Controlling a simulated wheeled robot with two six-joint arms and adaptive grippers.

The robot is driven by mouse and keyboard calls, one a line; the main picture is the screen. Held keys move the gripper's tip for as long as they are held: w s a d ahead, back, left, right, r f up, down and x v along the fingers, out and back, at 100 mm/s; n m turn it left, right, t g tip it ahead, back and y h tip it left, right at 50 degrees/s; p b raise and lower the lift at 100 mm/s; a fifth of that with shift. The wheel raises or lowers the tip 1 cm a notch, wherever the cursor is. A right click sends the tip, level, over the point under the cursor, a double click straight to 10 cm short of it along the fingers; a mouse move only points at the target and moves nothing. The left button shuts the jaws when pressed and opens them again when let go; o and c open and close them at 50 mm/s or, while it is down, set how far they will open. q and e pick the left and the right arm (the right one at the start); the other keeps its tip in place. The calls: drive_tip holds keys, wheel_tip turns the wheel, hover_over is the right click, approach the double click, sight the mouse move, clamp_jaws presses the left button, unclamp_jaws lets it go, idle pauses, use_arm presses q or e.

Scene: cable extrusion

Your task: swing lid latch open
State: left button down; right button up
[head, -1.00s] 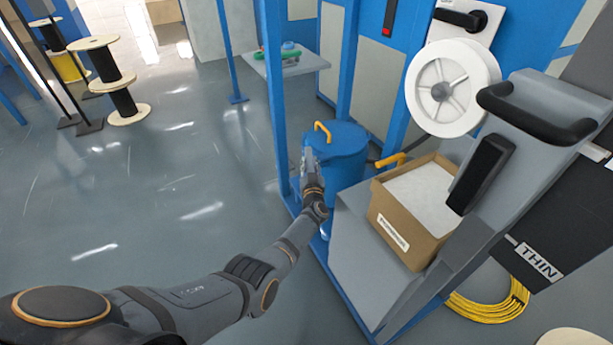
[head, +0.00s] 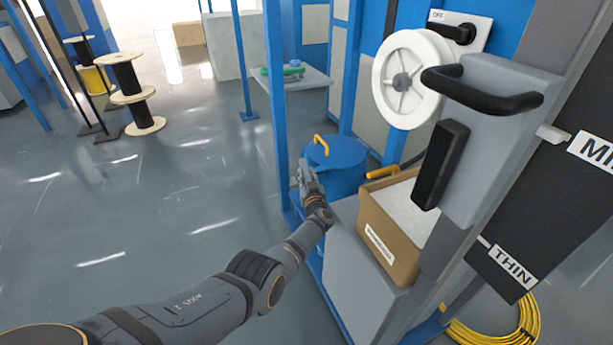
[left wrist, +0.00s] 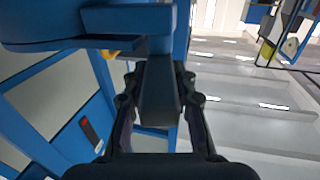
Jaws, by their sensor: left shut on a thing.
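My left gripper (head: 306,172) is at the drum's left side, just below lid height. In the left wrist view, my left gripper (left wrist: 158,85) is shut on a dark blue bar, the lid latch (left wrist: 160,98), which lies between its two fingers. The blue lid's rim (left wrist: 70,25) shows above it at the upper left. In the head view the latch is hidden by the gripper. My right gripper is not in view.
A blue post (head: 276,100) stands close to the left of my gripper. A cardboard box (head: 388,235) sits on a grey bench to the right.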

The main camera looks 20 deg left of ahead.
use_arm(q)
drive_tip(key=c, duration=1.1)
unclamp_jaws()
drive_tip(key=shift+s+d+f, duration=0.15)
drive_tip(key=shift+s+d, duration=0.1)
drive_tip(key=shift+s, duration=0.15)
drive_tip(key=shift+v, duration=3.25)
